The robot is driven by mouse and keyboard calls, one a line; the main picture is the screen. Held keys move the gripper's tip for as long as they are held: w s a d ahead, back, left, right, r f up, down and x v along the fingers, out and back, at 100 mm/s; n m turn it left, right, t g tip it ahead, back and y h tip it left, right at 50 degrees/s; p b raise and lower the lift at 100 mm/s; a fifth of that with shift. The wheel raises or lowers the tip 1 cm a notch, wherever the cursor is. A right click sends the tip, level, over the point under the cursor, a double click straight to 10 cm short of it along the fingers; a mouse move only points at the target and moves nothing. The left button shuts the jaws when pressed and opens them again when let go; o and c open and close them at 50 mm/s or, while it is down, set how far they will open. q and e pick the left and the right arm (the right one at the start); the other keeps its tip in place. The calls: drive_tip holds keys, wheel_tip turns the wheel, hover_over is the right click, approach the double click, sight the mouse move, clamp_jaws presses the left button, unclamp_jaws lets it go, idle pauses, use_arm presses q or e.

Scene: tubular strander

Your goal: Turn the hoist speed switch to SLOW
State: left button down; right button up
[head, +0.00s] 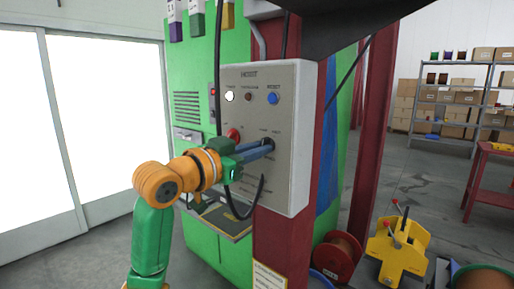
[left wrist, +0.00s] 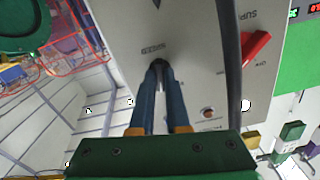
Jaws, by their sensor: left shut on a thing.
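The grey hoist panel (head: 292,180) is mounted on a dark red column. The hoist speed switch is a small black knob (head: 268,142) at the panel's right side, mostly hidden by my fingers. My left gripper (head: 268,147) reaches in from the left with its blue fingers at the knob. In the left wrist view the fingertips (left wrist: 160,66) are closed together on the dark knob, just beside the printed word SPEED. The knob's pointer direction cannot be made out. My right gripper is not in view.
A red supply switch (head: 233,134) sits left of the knob; it also shows in the left wrist view (left wrist: 256,46). White, brown and blue buttons (head: 273,98) line the panel's top. A black cable (head: 259,193) hangs close to my gripper. A green cabinet (head: 190,70) stands behind.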

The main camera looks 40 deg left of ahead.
use_arm(q)
drive_tip(key=shift+n+p, duration=0.7)
drive_tip(key=shift+n, duration=3.3)
drive_tip(key=c, duration=0.9)
unclamp_jaws()
drive_tip(key=s+b, duration=0.2)
drive_tip(key=s, duration=0.5)
drive_tip(key=shift+a+b, duration=0.25)
drive_tip(key=shift+b, duration=0.1)
drive_tip(key=shift+f, duration=0.15)
